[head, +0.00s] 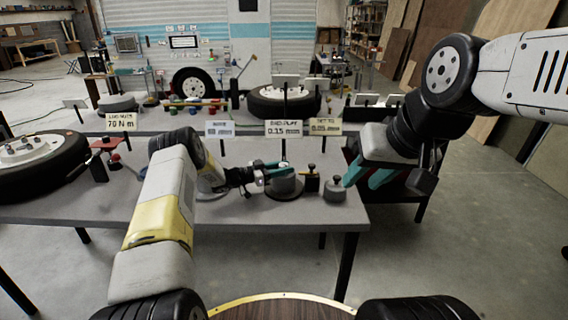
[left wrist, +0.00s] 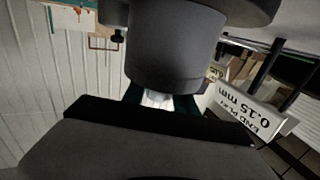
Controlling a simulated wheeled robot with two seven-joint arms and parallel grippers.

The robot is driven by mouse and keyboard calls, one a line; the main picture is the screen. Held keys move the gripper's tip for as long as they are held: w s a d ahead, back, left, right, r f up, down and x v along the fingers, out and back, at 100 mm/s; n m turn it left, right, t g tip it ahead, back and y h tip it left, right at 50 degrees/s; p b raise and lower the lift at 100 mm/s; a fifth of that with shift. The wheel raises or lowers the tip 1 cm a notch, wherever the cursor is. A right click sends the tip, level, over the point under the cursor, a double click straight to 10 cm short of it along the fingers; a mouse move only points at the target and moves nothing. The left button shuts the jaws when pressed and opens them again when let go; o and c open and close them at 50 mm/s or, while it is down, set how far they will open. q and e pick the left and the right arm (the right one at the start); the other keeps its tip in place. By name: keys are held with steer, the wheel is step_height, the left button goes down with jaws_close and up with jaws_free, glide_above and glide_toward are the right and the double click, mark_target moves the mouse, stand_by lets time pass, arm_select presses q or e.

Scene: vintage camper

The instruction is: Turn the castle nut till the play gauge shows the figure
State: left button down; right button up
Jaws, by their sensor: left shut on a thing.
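My left gripper (head: 262,177) comes in from the left at the grey hub (head: 285,187), which stands on a dark round base on the bench. In the left wrist view the teal fingertips are shut on a small pale piece, apparently the castle nut (left wrist: 157,98), at the end of the grey hub (left wrist: 172,50). The fingers partly hide the nut. The play gauge sign (head: 284,129) reads END PLAY 0.15 mm; it also shows in the left wrist view (left wrist: 262,118). The sign right of it (head: 325,127) reads SET TO 0.05 mm. My right gripper (head: 367,177) is open and empty, right of the hub.
A small black device (head: 312,182) and a grey lidded pot (head: 335,190) stand right of the hub. A wheel (head: 38,160) lies at the far left. A red-topped stand (head: 104,143) is beside it. The bench front (head: 300,216) is bare.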

arm_select(q)
steer(key=shift+m+g, duration=0.3)
steer(key=shift+g, duration=0.2)
steer(key=c, duration=1)
jaws_free()
steer(key=shift+o, duration=0.2)
steer(key=shift+a, duration=0.15)
steer(key=v, duration=0.7)
steer(key=shift+s+a+f, duration=0.1)
steer(key=shift+a+f, duration=0.05)
steer(key=shift+a, duration=0.15)
